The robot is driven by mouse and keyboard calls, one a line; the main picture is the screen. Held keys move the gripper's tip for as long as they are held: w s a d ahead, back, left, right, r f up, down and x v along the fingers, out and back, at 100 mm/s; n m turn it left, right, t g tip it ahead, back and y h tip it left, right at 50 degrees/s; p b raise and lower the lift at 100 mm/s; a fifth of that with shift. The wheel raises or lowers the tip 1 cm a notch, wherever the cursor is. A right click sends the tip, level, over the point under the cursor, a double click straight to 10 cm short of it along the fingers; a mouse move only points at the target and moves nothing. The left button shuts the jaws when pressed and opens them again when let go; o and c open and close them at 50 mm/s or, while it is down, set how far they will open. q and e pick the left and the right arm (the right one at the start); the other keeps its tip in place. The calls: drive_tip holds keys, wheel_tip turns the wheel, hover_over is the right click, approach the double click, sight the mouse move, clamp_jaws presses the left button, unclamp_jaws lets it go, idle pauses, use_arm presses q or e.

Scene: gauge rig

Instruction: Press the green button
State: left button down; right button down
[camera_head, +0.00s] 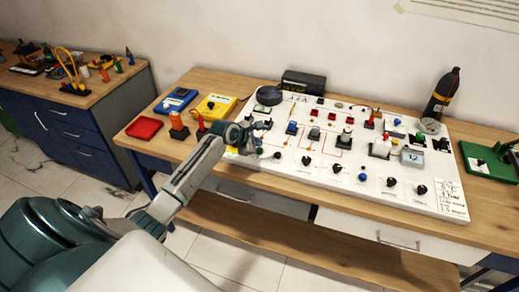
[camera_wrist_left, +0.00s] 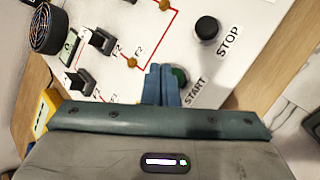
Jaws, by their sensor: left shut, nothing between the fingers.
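The green button (camera_wrist_left: 180,76) shows in the left wrist view beside the word START on the white panel (camera_wrist_left: 150,20). My left gripper's fingers partly cover it. My left gripper (camera_wrist_left: 161,80) is shut and empty, its fingertips right next to the button; I cannot tell whether they touch it. In the head view my left gripper (camera_head: 259,139) is over the left end of the white panel (camera_head: 330,180), and the green button there is hidden or too small to make out. My right gripper is not in view.
A black knob (camera_wrist_left: 207,28) marked STOP sits near the green button. Black switches (camera_wrist_left: 103,41) stand on the panel's other side. A dark bottle (camera_head: 441,94) stands behind.

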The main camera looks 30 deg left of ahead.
use_arm(q)
drive_tip(key=shift+f+p, duration=0.3)
drive_tip(key=shift+p, duration=0.1)
drive_tip(key=shift+f, duration=0.1)
drive_tip(key=shift+f, duration=0.55)
idle(0.6)
drive_tip(key=shift+r, duration=0.1)
drive_tip(key=shift+r+p, duration=0.85)
drive_tip(key=shift+p, duration=0.5)
